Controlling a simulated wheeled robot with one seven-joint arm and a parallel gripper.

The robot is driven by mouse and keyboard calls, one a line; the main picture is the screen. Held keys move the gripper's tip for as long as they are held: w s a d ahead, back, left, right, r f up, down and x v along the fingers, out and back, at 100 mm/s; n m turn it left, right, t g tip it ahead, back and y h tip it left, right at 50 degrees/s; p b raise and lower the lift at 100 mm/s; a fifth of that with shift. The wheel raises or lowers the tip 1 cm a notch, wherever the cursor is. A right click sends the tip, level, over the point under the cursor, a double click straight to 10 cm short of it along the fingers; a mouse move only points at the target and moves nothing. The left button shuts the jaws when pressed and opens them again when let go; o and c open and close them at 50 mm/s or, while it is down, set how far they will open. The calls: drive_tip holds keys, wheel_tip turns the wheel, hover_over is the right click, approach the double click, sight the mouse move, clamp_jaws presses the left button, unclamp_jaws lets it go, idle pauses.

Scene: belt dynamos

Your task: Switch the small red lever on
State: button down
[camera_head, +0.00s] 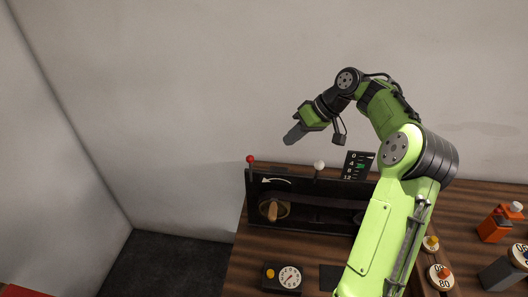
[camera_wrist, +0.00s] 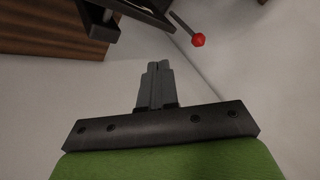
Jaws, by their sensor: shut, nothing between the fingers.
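The small red lever (camera_head: 250,159) is a thin stalk with a red ball on top. It stands at the left end of a black belt machine (camera_head: 310,222) on the wooden table. In the wrist view its red knob (camera_wrist: 199,40) shows at the upper right, beyond my fingertips and apart from them. My gripper (camera_head: 291,137) is shut and empty, in the air above and to the right of the red knob in the head view. Its closed grey fingers also show in the wrist view (camera_wrist: 157,70).
A white-knobbed lever (camera_head: 319,165) stands to the right on the same machine, beside a dark number panel (camera_head: 359,165). A box with a dial (camera_head: 289,278) sits in front. Orange (camera_head: 498,224) and grey items stand at the right. Left of the table is open floor.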

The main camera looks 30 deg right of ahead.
sight(251, 169)
drive_tip(key=x, duration=0.7)
drive_tip(key=shift+a, duration=0.45)
drive_tip(key=shift+a+r, duration=0.15)
drive_tip(key=shift+a, duration=0.45)
drive_tip(key=shift+a+r, duration=0.15)
drive_tip(key=shift+a, duration=0.45)
drive_tip(key=shift+a+r, duration=0.1)
drive_tip(key=shift+a, duration=0.35)
drive_tip(key=shift+s+b, duration=0.15)
drive_tip(key=shift+b, duration=0.3)
